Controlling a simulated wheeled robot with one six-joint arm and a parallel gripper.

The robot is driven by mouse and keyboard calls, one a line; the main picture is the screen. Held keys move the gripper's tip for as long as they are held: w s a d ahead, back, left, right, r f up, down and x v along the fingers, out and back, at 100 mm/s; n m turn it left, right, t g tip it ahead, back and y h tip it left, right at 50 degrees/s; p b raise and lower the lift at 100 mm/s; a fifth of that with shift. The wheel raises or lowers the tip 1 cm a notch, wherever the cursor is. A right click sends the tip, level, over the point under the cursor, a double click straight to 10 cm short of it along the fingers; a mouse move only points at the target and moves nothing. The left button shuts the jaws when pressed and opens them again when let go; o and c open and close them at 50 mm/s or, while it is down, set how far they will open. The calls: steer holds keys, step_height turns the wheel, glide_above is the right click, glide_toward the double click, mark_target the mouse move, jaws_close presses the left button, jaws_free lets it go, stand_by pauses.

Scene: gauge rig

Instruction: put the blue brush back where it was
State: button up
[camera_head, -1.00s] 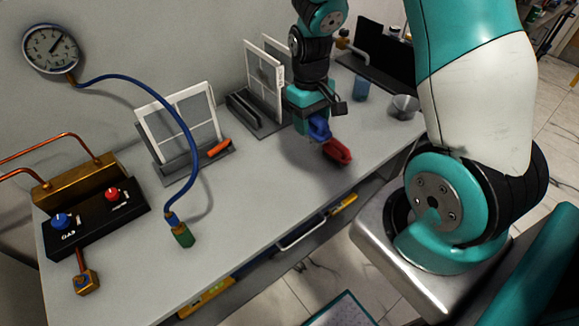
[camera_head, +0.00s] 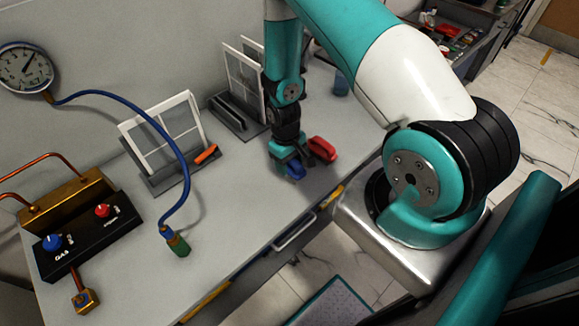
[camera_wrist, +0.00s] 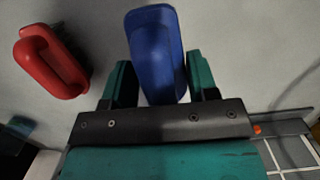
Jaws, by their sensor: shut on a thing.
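The blue brush (camera_head: 295,171) is held between the fingers of my gripper (camera_head: 284,157), over the grey table towards its front edge. In the wrist view the blue brush (camera_wrist: 154,48) sticks out between the two teal fingers of my gripper (camera_wrist: 160,78), which are shut on its sides. I cannot tell whether it touches the table. A red brush (camera_head: 322,149) lies on the table just right of my gripper, apart from it. In the wrist view the red brush (camera_wrist: 50,62) is at the upper left.
On the table (camera_head: 235,205) stand a framed rack (camera_head: 165,140) with an orange item (camera_head: 206,154), another rack (camera_head: 236,118) behind my arm, a black control box (camera_head: 88,235) and a blue hose (camera_head: 182,150). A blue cup (camera_head: 341,84) stands at the back. The front middle is clear.

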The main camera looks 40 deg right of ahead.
steer(key=shift+f+p, duration=0.45)
steer(key=shift+f, duration=1.4)
steer(key=o, duration=1.2)
steer(key=shift+r, duration=0.1)
steer(key=r+b, duration=0.1)
steer(key=r, duration=0.3)
steer(key=w+r+b, duration=0.1)
steer(key=r, duration=0.2)
steer(key=r+b, duration=0.2)
steer(key=r, duration=0.2)
steer(key=shift+w+r, duration=0.2)
steer(key=shift+r, duration=0.1)
step_height(320, 180, up, 8)
steer(key=n+t+y, duration=0.1)
glide_above(289, 169)
steer(key=w+a, duration=0.3)
steer(key=a, duration=0.2)
steer(key=s+a+r+n+y, duration=0.15)
steer(key=s+a+r, duration=0.25)
steer(key=a+r, duration=0.45)
steer(key=s+a+r+n, duration=0.1)
steer(key=s+a+r, duration=0.1)
steer(key=s+r, duration=0.2)
steer(key=s+a+r+n+y, duration=0.1)
steer(key=s+a+r+n, duration=0.1)
steer(key=s, duration=0.3)
steer(key=s+a+r+n, duration=0.1)
steer(key=s+a+r, duration=0.1)
steer(key=s+r, duration=0.3)
steer(key=shift+r+y, duration=0.35)
